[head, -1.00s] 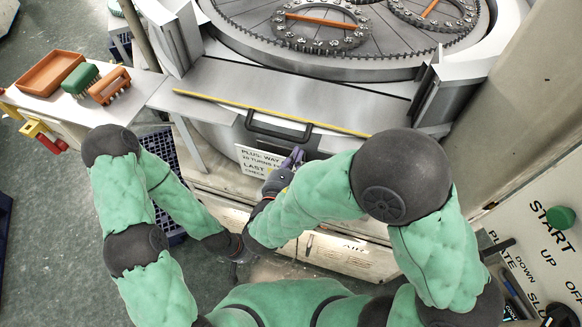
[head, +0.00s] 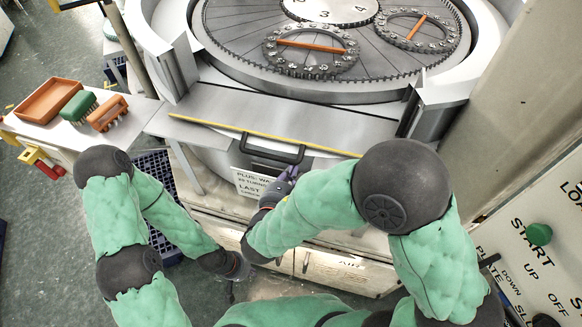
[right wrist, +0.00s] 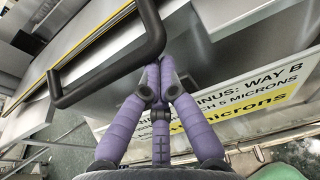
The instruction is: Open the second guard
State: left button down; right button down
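A flat grey metal guard (head: 290,112) spans the front of the round machine, with a yellow strip along its front edge. A black bar handle (head: 273,155) is fixed below that strip; it fills the upper left of the right wrist view (right wrist: 110,72). My right gripper (head: 290,173) is just below the handle's right end. Its purple fingers (right wrist: 160,72) are drawn together, tips close beneath the bar; nothing shows between them, and I cannot tell whether they touch it. My left gripper (head: 238,270) hangs low at the left, dark and small, its fingers unclear.
The toothed lapping plate (head: 375,50) with ring carriers lies behind the guard. A side bench (head: 55,130) holds an orange tray (head: 48,101) and brushes (head: 108,113). A control panel (head: 545,265) stands at right. A white sign (head: 252,183) hangs below the handle.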

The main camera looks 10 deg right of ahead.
notch_tip(320, 180, up, 4)
jog(key=g+p, duration=0.1)
jog(key=p, duration=0.2)
jog(key=shift+f+p, duration=0.2)
jog(key=shift+p, duration=0.2)
jog(key=shift+r+y+p, duration=0.3)
jog(key=shift+r+p, duration=0.5)
jog(key=shift+r, duration=0.2)
